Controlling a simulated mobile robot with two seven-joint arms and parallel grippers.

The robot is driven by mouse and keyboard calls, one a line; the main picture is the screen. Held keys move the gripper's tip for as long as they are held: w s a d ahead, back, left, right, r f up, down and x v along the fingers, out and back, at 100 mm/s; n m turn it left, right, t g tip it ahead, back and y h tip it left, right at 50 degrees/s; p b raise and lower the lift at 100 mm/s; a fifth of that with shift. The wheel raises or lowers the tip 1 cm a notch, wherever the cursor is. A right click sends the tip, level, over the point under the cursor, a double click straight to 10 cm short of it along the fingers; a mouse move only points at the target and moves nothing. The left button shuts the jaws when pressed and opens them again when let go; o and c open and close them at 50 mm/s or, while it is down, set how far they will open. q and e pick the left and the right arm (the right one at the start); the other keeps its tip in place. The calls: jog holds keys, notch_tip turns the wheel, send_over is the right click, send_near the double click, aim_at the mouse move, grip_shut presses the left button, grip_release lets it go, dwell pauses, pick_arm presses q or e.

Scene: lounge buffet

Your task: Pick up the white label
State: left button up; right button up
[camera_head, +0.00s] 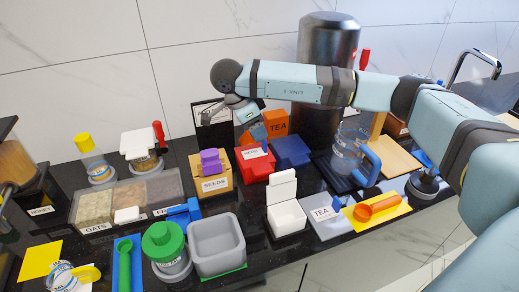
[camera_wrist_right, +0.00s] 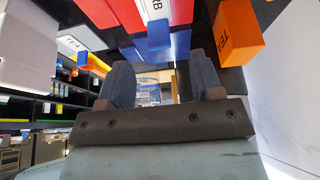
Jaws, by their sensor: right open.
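Several white labels are in view, and I cannot tell which is the one named. One is on the red box (camera_head: 254,153), and one reading SEEDS (camera_head: 214,184) is on the tan box. Label strips also mark the grain bins (camera_head: 96,229). My right gripper (camera_head: 256,127) hangs above the back of the counter, beside the orange TEA box (camera_head: 276,122). In the right wrist view its two fingers (camera_wrist_right: 160,82) are apart, with nothing held between them. My left gripper is out of view.
A blue box (camera_head: 290,152) and a dark cylindrical urn (camera_head: 325,75) stand close to the right gripper. A black sign (camera_head: 212,113) leans at the wall. A glass jug (camera_head: 349,150), a grey tub (camera_head: 217,245) and a green-lidded jar (camera_head: 164,245) crowd the counter.

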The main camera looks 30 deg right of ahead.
aim_at(264, 142)
jog(key=shift+x, duration=3.05)
jog(key=c, duration=0.9)
